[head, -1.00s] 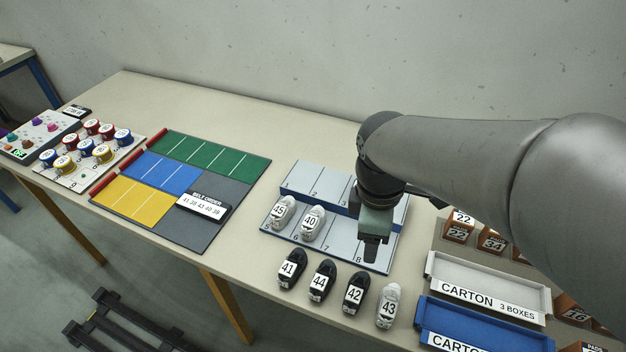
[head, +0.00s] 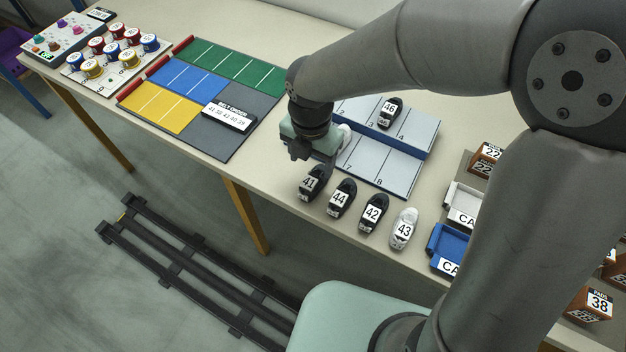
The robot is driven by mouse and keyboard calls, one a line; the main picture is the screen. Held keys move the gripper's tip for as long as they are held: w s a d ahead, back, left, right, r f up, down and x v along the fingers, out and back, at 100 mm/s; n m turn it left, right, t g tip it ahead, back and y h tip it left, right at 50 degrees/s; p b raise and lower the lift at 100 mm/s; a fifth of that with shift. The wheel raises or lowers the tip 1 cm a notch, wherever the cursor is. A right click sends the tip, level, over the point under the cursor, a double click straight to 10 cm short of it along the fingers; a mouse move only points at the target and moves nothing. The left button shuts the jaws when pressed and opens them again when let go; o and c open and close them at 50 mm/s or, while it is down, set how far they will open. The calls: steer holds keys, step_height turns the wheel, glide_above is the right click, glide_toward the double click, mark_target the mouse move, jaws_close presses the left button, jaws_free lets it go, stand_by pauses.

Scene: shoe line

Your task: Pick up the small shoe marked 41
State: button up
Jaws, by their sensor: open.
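The small black shoe marked 41 (head: 312,184) stands on the table near its front edge, at the left end of a row of shoes. Its label faces the camera. My gripper (head: 306,158) is open and empty, pointing down just above and behind the shoe's far end. A gap between the fingers and the shoe is hard to judge from this angle. My arm and gripper hide the left part of the numbered shoe rack.
Black shoes 44 (head: 341,198) and 42 (head: 373,213) and white shoe 43 (head: 404,229) stand close to the right. Behind is the grey-blue rack (head: 408,147) with shoe 46 (head: 390,112). The belt order sign (head: 229,116) lies left. Cartons are at the right.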

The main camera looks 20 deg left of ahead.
mark_target(312, 178)
step_height(312, 178, down, 3)
steer(key=shift+r, duration=0.2)
steer(key=f, duration=0.5)
steer(key=shift+s+d, duration=0.1)
steer(key=shift+s, duration=0.15)
steer(key=c, duration=1.1)
